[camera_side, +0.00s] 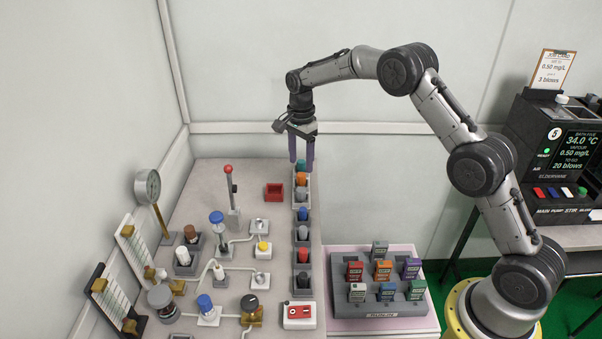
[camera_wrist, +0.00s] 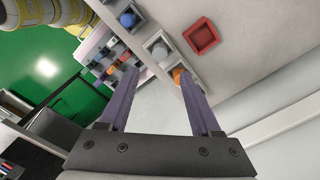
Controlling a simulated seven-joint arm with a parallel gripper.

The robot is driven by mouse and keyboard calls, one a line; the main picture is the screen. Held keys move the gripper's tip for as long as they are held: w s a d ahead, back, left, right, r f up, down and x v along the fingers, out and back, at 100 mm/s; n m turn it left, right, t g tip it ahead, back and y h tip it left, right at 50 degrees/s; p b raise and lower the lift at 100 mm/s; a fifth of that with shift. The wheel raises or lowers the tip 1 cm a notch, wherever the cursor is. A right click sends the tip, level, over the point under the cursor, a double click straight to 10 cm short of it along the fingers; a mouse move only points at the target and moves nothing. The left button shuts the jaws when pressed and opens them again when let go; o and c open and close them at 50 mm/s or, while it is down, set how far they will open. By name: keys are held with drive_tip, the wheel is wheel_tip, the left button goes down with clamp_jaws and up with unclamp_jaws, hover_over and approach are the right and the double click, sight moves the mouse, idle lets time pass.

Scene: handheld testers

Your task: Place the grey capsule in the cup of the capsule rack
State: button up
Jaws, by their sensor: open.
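My gripper (camera_side: 301,166) is open, pointing down above the far end of a row of small coloured pieces. Its two purple fingers also show in the wrist view (camera_wrist: 156,76), with nothing held between them. A light grey piece, perhaps the grey capsule (camera_side: 301,193), sits in a pale holder just nearer than an orange piece (camera_side: 301,179). It shows in the wrist view as a grey round top (camera_wrist: 159,50), with the orange piece (camera_wrist: 179,75) near one fingertip. Other greyish pieces (camera_side: 303,232) stand farther along the row. I cannot tell which holder is the capsule rack's cup.
A red open box (camera_side: 274,192) lies left of the row. A red-knobbed lever (camera_side: 229,170) and several fittings stand farther left. A grey rack (camera_side: 419,307) of coloured testers is at the right. A white box with red face (camera_side: 300,323) is at the near end.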

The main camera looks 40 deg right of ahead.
drive_tip(key=s+a+r+n+t, duration=0.35)
drive_tip(key=s+r+n, duration=0.45)
drive_tip(key=s+r, duration=1)
drive_tip(key=s+a+n+t, duration=0.2)
drive_tip(key=s+n, duration=0.8)
drive_tip(key=s, duration=1.1)
drive_tip(key=shift+s+a+f, duration=0.25)
drive_tip(key=shift+s+f, duration=0.1)
drive_tip(key=shift+s, duration=0.05)
